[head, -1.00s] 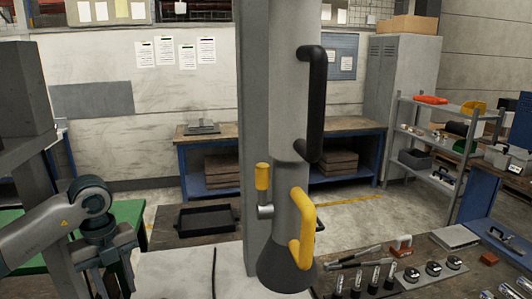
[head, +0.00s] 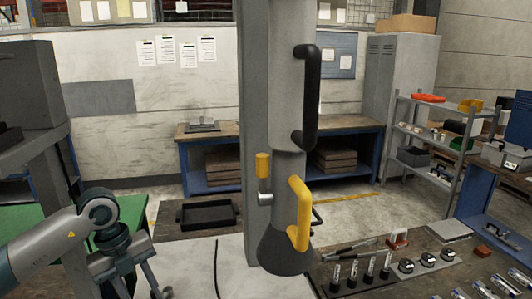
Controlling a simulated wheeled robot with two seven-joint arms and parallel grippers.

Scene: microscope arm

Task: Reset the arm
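The microscope arm hangs at the centre of the head view as a tall grey tube (head: 270,90). It has a long black handle (head: 310,100) on its right side. Lower down it carries a yellow handle (head: 299,212), a yellow knob (head: 263,166) on a short metal stub, and a dark flared bottom end (head: 285,250). My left arm comes in at the lower left, with its gripper (head: 135,275) pointing down, well apart from the microscope arm. Its fingers are partly cut off and unclear. My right gripper is out of view.
A bench (head: 345,283) with several small tools and knobs stands at the lower right. A black tray (head: 207,215) lies left of the tube. A green-topped table (head: 50,218) and a grey box (head: 35,85) are at the left. A blue workbench (head: 225,133) stands behind.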

